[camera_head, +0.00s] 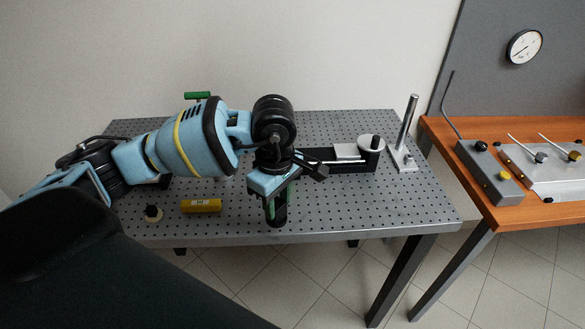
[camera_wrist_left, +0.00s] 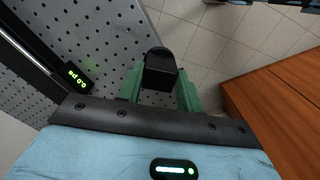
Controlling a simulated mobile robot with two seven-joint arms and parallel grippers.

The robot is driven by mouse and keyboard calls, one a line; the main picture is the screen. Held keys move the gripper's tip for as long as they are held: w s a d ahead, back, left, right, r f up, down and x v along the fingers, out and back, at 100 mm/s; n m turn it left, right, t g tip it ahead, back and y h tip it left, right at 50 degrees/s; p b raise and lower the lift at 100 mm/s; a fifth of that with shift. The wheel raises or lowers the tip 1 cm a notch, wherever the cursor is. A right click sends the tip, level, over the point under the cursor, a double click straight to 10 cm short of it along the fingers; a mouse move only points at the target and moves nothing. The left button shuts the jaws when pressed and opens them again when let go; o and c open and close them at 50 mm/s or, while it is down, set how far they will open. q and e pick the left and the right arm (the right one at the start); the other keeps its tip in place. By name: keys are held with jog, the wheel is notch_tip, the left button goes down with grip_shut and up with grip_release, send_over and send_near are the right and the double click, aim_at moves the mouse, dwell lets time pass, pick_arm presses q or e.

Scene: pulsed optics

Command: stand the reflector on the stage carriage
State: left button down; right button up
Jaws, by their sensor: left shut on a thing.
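My left gripper (camera_head: 276,205) hangs over the front middle of the perforated table, its green fingers pointing down. It is shut on a black block-like piece, which looks like the reflector (camera_head: 279,215). In the left wrist view the piece (camera_wrist_left: 160,70) sits between the green fingers of the gripper (camera_wrist_left: 160,84). Its optical face cannot be made out. The stage (camera_head: 352,166) lies behind and right of the gripper, with a pale flat plate that looks like the carriage (camera_head: 347,151). The arm hides the stage's left part. My right gripper is not in view.
A silver post on a base (camera_head: 406,135) and a round pale disc (camera_head: 370,142) stand at the right. A yellow cylinder (camera_head: 201,206) and a small dark-capped item (camera_head: 153,212) lie front left. A wooden table (camera_head: 535,210) with instruments adjoins. The right front of the perforated table is clear.

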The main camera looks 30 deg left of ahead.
pick_arm(q)
jog(key=m, duration=0.2)
jog(key=s+d+m, duration=0.1)
jog(key=m, duration=0.1)
jog(key=shift+s, duration=0.1)
jog(key=m, duration=0.3)
jog(key=s+m, duration=0.1)
jog(key=shift+s+d+m, duration=0.1)
jog(key=shift+d+m, duration=0.2)
jog(key=shift+m, duration=0.1)
jog(key=m, duration=0.2)
jog(key=s+m, duration=0.1)
jog(key=shift+d+f+m, duration=0.1)
jog(key=shift+d+m, duration=0.25)
jog(key=shift+m, duration=0.05)
jog(key=m, duration=0.2)
jog(key=s+m, duration=0.1)
jog(key=shift+d+m, duration=0.25)
jog(key=shift+m, duration=0.05)
jog(key=shift+a, duration=0.15)
